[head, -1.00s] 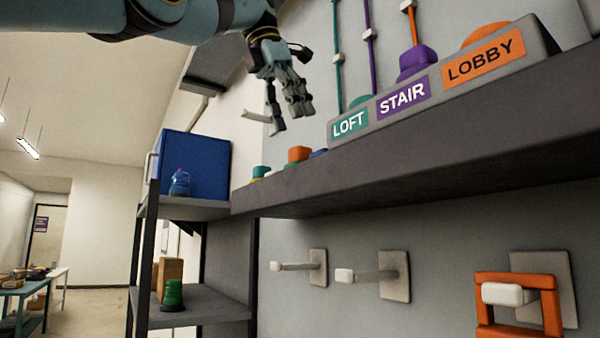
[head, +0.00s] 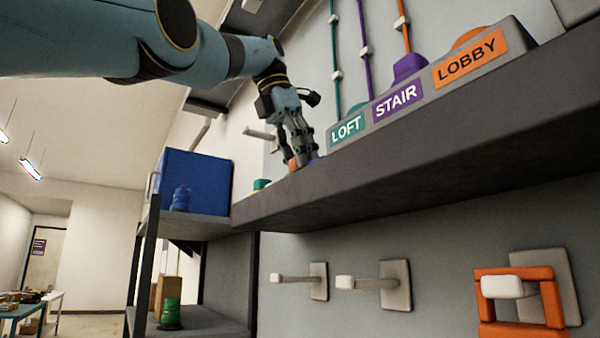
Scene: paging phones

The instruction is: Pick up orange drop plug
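The orange drop plug (head: 292,164) sits on the grey shelf (head: 400,140), left of the LOFT label. Only a small orange patch of it shows, because my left gripper (head: 299,160) is in front of it. The gripper points down with its fingertips at the plug, close to the shelf top. I cannot tell whether the fingers touch the plug or have closed on it. A teal plug (head: 261,184) stands to the left, and a bit of a blue one shows to the right of the fingers. My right gripper is not in view.
The labelled sloping panel, with LOFT (head: 347,129), STAIR (head: 397,101) and LOBBY (head: 468,60), stands just right of the gripper. A blue bin (head: 205,182) is at the left. Wall pegs (head: 380,283) and an orange frame (head: 553,300) are below the shelf.

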